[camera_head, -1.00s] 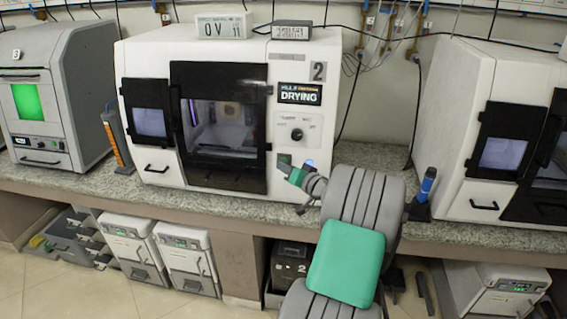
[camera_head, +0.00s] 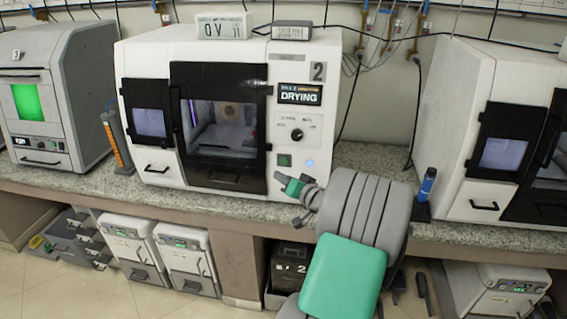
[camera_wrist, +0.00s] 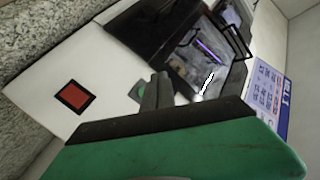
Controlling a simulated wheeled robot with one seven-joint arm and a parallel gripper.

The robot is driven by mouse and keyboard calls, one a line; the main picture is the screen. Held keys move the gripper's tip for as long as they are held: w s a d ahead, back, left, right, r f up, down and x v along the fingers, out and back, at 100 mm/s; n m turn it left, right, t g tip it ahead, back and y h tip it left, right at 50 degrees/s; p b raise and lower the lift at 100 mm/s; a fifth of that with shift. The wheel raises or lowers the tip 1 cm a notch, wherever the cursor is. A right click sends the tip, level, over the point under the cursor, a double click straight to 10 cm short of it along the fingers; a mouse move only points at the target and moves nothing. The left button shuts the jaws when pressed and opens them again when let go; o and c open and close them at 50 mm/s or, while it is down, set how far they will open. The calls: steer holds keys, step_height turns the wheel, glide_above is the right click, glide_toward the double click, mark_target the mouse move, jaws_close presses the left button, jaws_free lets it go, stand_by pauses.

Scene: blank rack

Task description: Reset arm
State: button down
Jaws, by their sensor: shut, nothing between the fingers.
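My gripper (camera_head: 281,179) is in front of the lower right of the white drying machine (camera_head: 305,150), just below its green button (camera_head: 284,160). The gripper is shut and empty, a little apart from the machine as far as I can tell. In the wrist view the closed fingers (camera_wrist: 158,92) point at the machine, and part of the green button shows beside them. A red square (camera_wrist: 74,97) is on the white panel in the same view. My arm reaches up from the bottom of the head view.
A machine with a green window (camera_head: 30,102) stands at left and another white machine (camera_head: 475,170) at right. An orange-marked tool stand (camera_head: 116,142) and a blue-topped bottle (camera_head: 427,185) stand on the speckled counter (camera_head: 100,190). Small white boxes are below.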

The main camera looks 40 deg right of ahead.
stand_by(0.3)
steer(key=s+a+f+g+y, duration=0.2)
steer(key=s+a+f+g, duration=0.25)
steer(key=f, duration=0.45)
steer(key=s+a+f+g+y, duration=0.2)
steer(key=s+a+f+g, duration=0.15)
steer(key=s+f, duration=0.4)
steer(key=s+a+g, duration=0.7)
steer(key=s+g, duration=0.1)
steer(key=s, duration=0.5)
steer(key=w+a+r+n+t, duration=0.1)
steer(key=w+a+r+n, duration=0.2)
steer(key=a, duration=0.3)
steer(key=w+a+r+n+t+h, duration=0.1)
steer(key=w+a+r+n, duration=0.2)
steer(key=a+r, duration=0.3)
steer(key=w+a+r+n+t+h, duration=0.1)
steer(key=w+a+r+n, duration=0.2)
steer(key=a+r, duration=0.2)
steer(key=a, duration=0.3)
steer(key=shift+w+r+t, duration=0.2)
steer(key=shift+r+t, duration=0.05)
steer(key=shift+t, duration=0.05)
